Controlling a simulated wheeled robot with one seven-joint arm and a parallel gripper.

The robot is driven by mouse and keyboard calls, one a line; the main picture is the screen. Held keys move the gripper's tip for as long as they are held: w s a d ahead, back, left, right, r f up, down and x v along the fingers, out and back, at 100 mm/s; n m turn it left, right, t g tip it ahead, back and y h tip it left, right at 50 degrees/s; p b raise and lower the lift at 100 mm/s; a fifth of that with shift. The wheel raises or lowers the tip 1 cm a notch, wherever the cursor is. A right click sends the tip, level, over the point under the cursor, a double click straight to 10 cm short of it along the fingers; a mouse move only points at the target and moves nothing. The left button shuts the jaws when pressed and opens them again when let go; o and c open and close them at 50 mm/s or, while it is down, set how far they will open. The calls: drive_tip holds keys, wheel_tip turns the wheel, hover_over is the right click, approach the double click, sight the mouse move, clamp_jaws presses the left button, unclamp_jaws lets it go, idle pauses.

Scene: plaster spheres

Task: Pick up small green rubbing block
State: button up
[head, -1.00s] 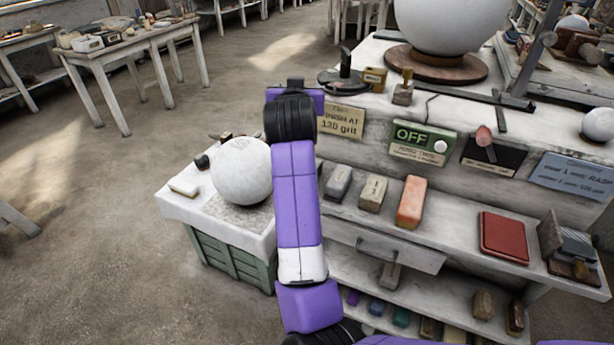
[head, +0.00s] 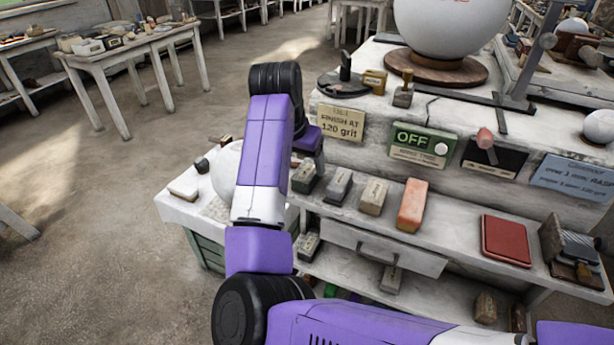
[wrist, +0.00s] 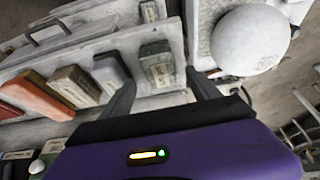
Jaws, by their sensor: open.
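My gripper (wrist: 160,82) is open and empty in the wrist view, its two dark fingers pointing toward the shelf. A small dark grey-green block (wrist: 157,66) with a pale top lies just beyond and between the fingertips. It also shows in the head view (head: 305,178) at the left end of the upper shelf, below my purple wrist. A bright green piece (head: 331,290) lies on the lower shelf, partly hidden by my arm. I cannot tell for certain which is the small green rubbing block. The fingertips are not clear in the head view.
Grey (head: 338,187), tan (head: 373,196) and orange (head: 412,206) blocks stand along the upper shelf (head: 455,222). A red pad (head: 505,240) lies further right. A white sphere (wrist: 250,40) sits on the side stand. More blocks lie lower, partly behind my arm.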

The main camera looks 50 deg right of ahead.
sight(306, 172)
drive_tip(key=x, duration=0.5)
drive_tip(key=shift+p, duration=0.3)
clamp_jaws()
